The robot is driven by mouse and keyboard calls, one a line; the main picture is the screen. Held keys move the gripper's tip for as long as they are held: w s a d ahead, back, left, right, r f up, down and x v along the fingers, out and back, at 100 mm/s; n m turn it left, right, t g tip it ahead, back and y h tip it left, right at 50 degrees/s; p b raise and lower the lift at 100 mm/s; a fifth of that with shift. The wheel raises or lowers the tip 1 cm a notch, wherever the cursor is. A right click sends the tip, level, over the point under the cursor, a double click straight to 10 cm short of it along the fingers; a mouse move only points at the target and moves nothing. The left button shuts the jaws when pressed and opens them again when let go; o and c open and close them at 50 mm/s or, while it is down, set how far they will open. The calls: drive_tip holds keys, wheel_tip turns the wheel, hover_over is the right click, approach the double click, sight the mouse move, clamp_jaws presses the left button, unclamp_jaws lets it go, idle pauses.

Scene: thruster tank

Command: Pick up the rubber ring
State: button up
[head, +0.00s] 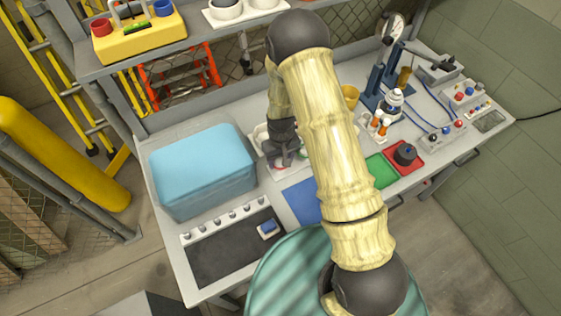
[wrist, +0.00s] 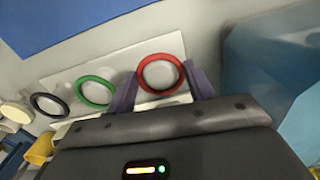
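Three rings lie in a row on a white tray in the wrist view: a red ring (wrist: 161,57), a green ring (wrist: 95,77) and a black ring (wrist: 34,101). I cannot tell from looks which of them is rubber. My gripper (wrist: 162,78) is open, with its two dark fingers on either side of the red ring. I cannot tell whether the fingers touch it. The green ring is just left of the left finger, and the black ring is farther left. In the head view my gripper (head: 287,158) is over the tray, and my arm and gripper hide most of the rings.
A blue box (head: 203,168) stands left of the tray on the grey workbench. A blue mat (head: 302,201), a green mat (head: 381,171) and a red mat (head: 416,167) lie toward the front. A bottle stand and instruments fill the right side.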

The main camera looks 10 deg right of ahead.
drive_tip(key=c, duration=0.4)
drive_tip(key=shift+d+r, duration=0.1)
drive_tip(key=shift+w+r+p, duration=0.1)
drive_tip(key=shift+r+p, duration=0.1)
drive_tip(key=shift+p, duration=0.15)
wheel_tip(320, 180, up, 10)
drive_tip(key=b, duration=0.3)
drive_tip(key=shift+f, duration=0.2)
